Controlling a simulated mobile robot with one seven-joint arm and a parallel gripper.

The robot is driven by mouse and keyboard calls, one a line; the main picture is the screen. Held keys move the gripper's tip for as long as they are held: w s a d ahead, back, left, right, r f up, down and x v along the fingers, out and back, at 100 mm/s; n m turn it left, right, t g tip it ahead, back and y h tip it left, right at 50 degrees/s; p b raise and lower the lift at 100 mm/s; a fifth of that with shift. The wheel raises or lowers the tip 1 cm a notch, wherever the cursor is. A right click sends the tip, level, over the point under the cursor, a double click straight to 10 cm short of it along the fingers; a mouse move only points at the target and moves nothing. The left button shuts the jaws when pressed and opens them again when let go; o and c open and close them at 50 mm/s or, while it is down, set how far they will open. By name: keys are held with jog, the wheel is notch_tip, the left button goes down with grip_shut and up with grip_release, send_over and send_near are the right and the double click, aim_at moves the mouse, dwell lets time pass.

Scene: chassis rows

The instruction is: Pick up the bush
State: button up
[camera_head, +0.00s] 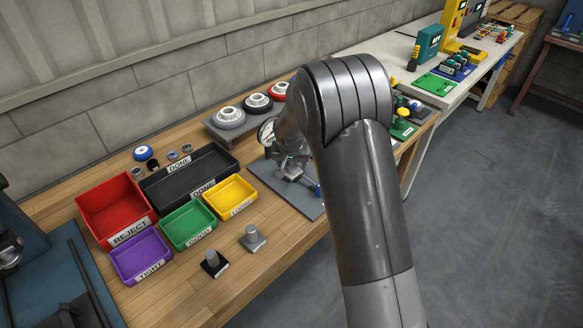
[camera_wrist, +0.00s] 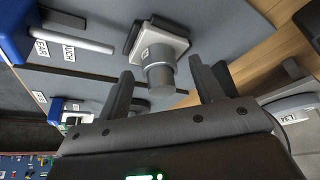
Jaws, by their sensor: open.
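My gripper (camera_wrist: 162,84) is open, with one dark finger on each side of a grey stepped cylinder (camera_wrist: 160,76), which looks like the bush. The cylinder stands on a pale square base (camera_wrist: 167,43) with a small label, beside a dark block. Gaps show between it and both fingers. In the head view my gripper (camera_head: 290,170) is low over a grey mat (camera_head: 310,205), and my arm hides most of that spot. I cannot make out the cylinder there.
A white rod (camera_wrist: 85,40) and label tags lie at the upper left of the wrist view. In the head view, a black DONE tray (camera_head: 215,160), a yellow bin (camera_head: 235,190) and two pegs, one grey (camera_head: 252,236) and one on a black base (camera_head: 211,260), stand left of my gripper.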

jog(key=shift+w+f, duration=0.2)
jog(key=shift+f, duration=0.15)
jog(key=c, duration=1.2)
jog(key=shift+r, duration=0.15)
jog(key=shift+r, duration=0.65)
notch_tip(320, 180, up, 3)
jog(key=shift+f, duration=0.2)
jog(key=s+d+r, duration=0.3)
jog(key=d+r, duration=0.4)
jog(key=d, duration=0.4)
jog(key=shift+s, duration=0.35)
